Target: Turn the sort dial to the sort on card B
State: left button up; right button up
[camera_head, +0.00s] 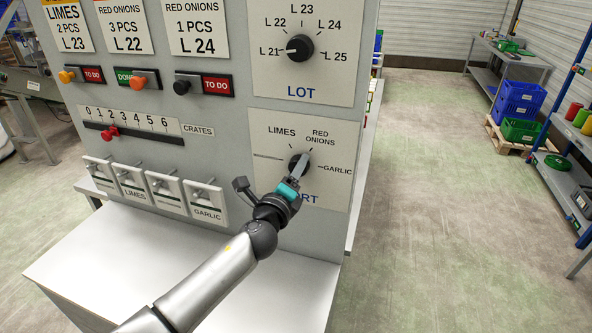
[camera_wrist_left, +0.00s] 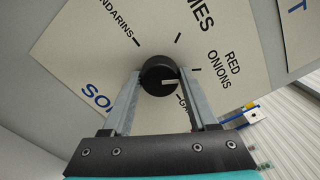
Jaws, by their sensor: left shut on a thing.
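The sort dial (camera_head: 297,164) is a black round knob on a pale plate (camera_head: 262,190) low on the panel. It also shows in the left wrist view (camera_wrist_left: 158,74). My left gripper (camera_head: 299,170) is shut on it, with one finger on each side of the knob in the wrist view. The dial's white mark points about at the RED ONIONS tick. LIMES and GARLIC also show, and MANDARINS is partly cut off in the wrist view. The order cards read LIMES (camera_head: 70,24), RED ONIONS (camera_head: 125,26) and RED ONIONS (camera_head: 196,28); their top letters are cut off. My right gripper is out of view.
The lot dial (camera_head: 300,47) above points to L 21. Switches (camera_head: 138,80) sit under the cards, with a red crates slider (camera_head: 110,132) below. Several labelled hooks (camera_head: 155,187) are left of my gripper. A grey ledge (camera_head: 150,265) juts out underneath. Open floor lies to the right.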

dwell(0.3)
pick_arm(q)
jog(key=o, duration=1.4)
jog(key=shift+c, duration=0.2)
jog(key=v, duration=1.5)
jog(key=shift+s+a, duration=0.1)
